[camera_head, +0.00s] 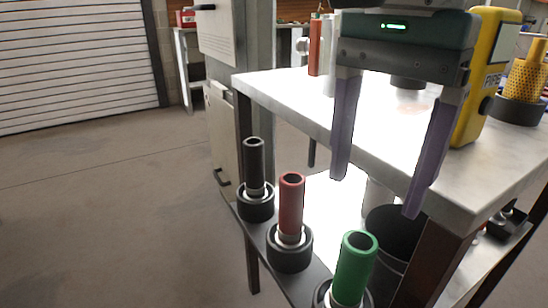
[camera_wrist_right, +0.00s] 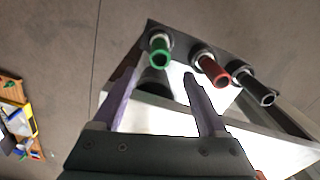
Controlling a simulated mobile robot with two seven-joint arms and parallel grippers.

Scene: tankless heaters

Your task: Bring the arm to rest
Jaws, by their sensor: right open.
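My right gripper (camera_head: 377,190) hangs down in front of the white-topped table in the head view. Its two purple fingers are spread wide with nothing between them. In the right wrist view the fingers of my right gripper (camera_wrist_right: 154,80) are also apart and empty, pointing toward the side rack with the coloured tubes. They appear clear of the tubes. My left gripper is in neither view.
A black tube (camera_head: 254,160), a red tube (camera_head: 291,205) and a green tube (camera_head: 355,265) stand upright in dark holders on a side rack. A yellow device (camera_head: 487,75) stands on the table (camera_head: 290,92). Open floor (camera_head: 110,200) lies to the left.

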